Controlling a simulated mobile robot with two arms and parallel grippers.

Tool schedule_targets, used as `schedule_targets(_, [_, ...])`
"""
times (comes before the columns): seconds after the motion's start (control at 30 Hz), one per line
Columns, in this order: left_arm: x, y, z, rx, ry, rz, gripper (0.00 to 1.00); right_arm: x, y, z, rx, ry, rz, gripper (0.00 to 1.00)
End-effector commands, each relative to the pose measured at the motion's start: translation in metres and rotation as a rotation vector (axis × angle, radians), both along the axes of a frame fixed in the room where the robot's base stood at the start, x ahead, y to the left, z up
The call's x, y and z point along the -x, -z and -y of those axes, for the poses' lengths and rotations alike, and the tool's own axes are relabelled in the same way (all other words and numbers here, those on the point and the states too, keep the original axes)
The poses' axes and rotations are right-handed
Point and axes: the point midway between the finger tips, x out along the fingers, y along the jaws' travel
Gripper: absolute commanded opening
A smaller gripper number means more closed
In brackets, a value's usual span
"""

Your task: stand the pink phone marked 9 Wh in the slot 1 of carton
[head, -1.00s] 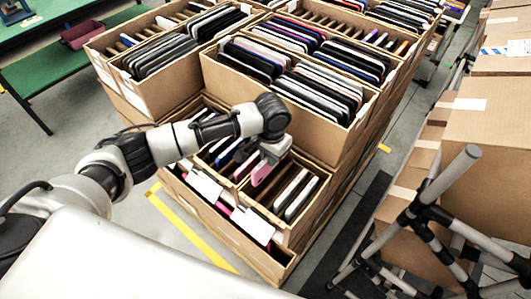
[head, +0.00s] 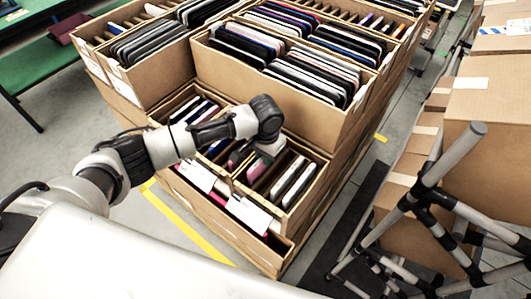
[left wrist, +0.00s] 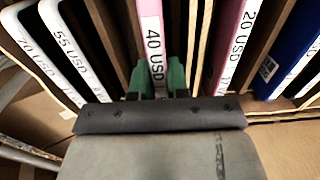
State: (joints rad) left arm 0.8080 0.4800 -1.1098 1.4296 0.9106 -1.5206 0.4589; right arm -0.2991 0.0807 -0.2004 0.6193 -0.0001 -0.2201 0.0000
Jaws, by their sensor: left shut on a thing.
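My left gripper (left wrist: 157,82) is shut on a phone (left wrist: 151,40) with a pale edge label reading 40 USD and a trace of pink. In the left wrist view it stands between cardboard dividers, partly down among them. No 9 Wh mark or slot number is readable. In the head view my left gripper (head: 268,147) is over the front carton (head: 308,203), and hides most of the phone. My right gripper is not in view.
White-edged phones marked 70 USD (left wrist: 35,50) and 55 USD (left wrist: 70,45) stand left of the held phone. A pink phone marked 20 USD (left wrist: 234,40) and a blue phone (left wrist: 290,60) stand to its right. Fuller cartons (head: 290,85) rise behind. A tube frame (head: 440,170) stands right.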

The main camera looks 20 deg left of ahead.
Motion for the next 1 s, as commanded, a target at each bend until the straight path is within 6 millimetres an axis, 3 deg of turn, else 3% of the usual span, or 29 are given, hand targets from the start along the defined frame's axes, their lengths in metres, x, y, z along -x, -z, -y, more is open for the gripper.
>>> schedule_targets(1.0, [-0.0002,0.0068,0.0004,0.001,0.000,0.001,0.00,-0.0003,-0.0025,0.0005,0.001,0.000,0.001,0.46])
